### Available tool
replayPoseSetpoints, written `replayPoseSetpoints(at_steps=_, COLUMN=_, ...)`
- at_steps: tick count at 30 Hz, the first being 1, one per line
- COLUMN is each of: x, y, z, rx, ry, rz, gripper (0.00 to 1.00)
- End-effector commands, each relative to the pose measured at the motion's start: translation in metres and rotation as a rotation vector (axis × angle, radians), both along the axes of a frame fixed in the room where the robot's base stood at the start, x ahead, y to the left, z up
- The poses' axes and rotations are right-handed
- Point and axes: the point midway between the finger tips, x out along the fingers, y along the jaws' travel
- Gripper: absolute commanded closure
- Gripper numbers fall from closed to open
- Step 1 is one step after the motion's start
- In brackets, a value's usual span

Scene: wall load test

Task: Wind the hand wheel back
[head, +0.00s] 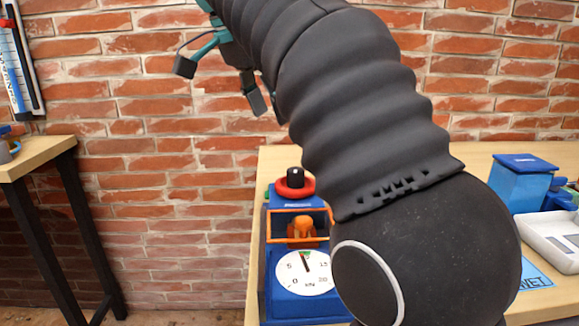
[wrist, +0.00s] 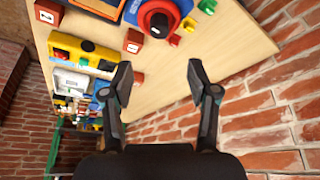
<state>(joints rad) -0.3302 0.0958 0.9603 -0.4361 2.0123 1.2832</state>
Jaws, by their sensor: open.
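The hand wheel (head: 294,193) is a red ring with a black knob on top of a blue test machine (head: 283,245). The machine's white dial (head: 303,273) is marked in kN, and its needle stands near the top. An orange piece (head: 303,228) sits behind an orange frame below the wheel. My gripper (head: 220,85) is open and empty, up in front of the brick wall, above and left of the wheel. In the wrist view the red wheel (wrist: 169,9) shows beyond my open fingers (wrist: 158,72), clear of both. My arm hides the machine's right side.
A blue bin (head: 522,185) and a white tray (head: 553,238) stand on the bench at the right. A separate wooden table (head: 40,156) stands at the left, with a gap between.

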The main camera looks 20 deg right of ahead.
Motion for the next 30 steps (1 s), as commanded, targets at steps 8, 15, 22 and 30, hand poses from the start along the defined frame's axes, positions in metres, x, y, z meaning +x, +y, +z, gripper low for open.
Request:
replayPoseSetpoints(at_steps=8, x=0.005, y=-0.012, z=-0.037, rx=0.0, ry=-0.001, rz=0.0, gripper=0.41)
replayPoseSetpoints(at_steps=15, x=0.01, y=-0.025, z=-0.07, rx=0.0, ry=0.002, rz=0.001, gripper=0.41)
replayPoseSetpoints(at_steps=22, x=0.016, y=-0.038, z=-0.103, rx=0.001, ry=0.001, rz=0.002, gripper=0.41)
replayPoseSetpoints(at_steps=30, x=0.02, y=-0.046, z=-0.122, rx=0.001, ry=0.001, rz=0.003, gripper=0.41)
